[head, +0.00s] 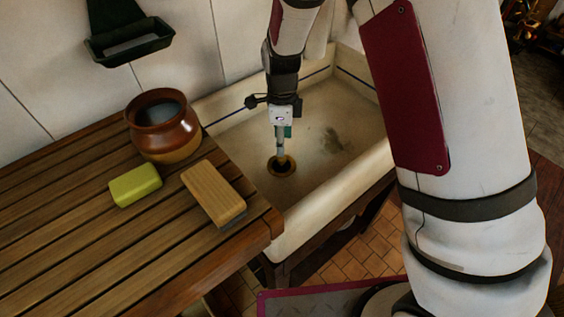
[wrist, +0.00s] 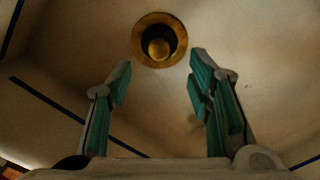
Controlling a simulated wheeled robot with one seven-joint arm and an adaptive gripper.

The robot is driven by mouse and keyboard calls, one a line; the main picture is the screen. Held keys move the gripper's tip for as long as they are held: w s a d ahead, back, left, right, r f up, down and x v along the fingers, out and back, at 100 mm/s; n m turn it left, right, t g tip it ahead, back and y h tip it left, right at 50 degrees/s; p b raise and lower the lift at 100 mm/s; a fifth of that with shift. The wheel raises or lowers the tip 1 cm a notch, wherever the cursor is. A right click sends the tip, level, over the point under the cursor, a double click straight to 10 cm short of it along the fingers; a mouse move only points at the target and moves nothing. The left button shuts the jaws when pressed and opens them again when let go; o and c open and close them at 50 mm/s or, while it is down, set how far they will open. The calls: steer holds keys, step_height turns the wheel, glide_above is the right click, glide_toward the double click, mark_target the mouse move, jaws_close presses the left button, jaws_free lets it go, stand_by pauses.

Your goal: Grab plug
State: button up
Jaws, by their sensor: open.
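The plug shows in the wrist view as a round brass knob (wrist: 159,48) in the dark middle of a brass drain ring (wrist: 142,25). In the head view, the drain ring (head: 281,174) is set in the sink floor, and a small brass part (head: 282,160) shows at my fingertips. My gripper (head: 281,151) points down over the drain. In the wrist view, my gripper (wrist: 160,70) is open and empty, with its green-padded fingers spread to either side below the knob in the picture. The gap between fingertips and knob is hard to judge.
The pale sink (head: 318,166) has raised walls around my gripper, with a dark stain on its floor. On the wooden counter (head: 75,220) at left stand a brown pot (head: 165,143), a yellow-green sponge (head: 135,186) and a wooden brush or block (head: 214,192). The counter's front is clear.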

mark_target(281, 158)
steer(key=shift+a+f+p, duration=0.15)
steer(key=shift+f+p, duration=0.25)
steer(key=shift+f, duration=3.9)
jaws_close()
